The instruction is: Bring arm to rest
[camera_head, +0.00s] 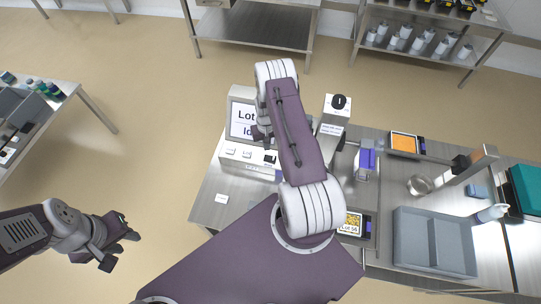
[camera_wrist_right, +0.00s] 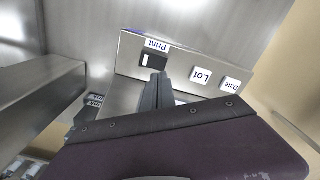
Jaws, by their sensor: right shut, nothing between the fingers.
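My right arm (camera_head: 290,130) reaches forward over the bench, and its gripper (camera_head: 268,146) is close to the label printer's button panel (camera_head: 245,165). In the right wrist view the gripper's fingers (camera_wrist_right: 157,90) are together and empty, in front of the dark Print switch (camera_wrist_right: 152,62). I cannot tell whether they touch the panel. The Lot (camera_wrist_right: 201,76) and Date (camera_wrist_right: 230,84) buttons lie beside it. The printer's screen (camera_head: 243,120) shows "Lot" and part of another word.
The steel bench (camera_head: 207,205) carries a grey bin (camera_head: 402,240), a tray of orange food (camera_head: 404,143), a filled tray marked Lot (camera_head: 351,223), a metal bowl (camera_head: 420,185) and a bottle (camera_head: 490,214). A side table (camera_head: 68,92) stands at left. Floor between is clear.

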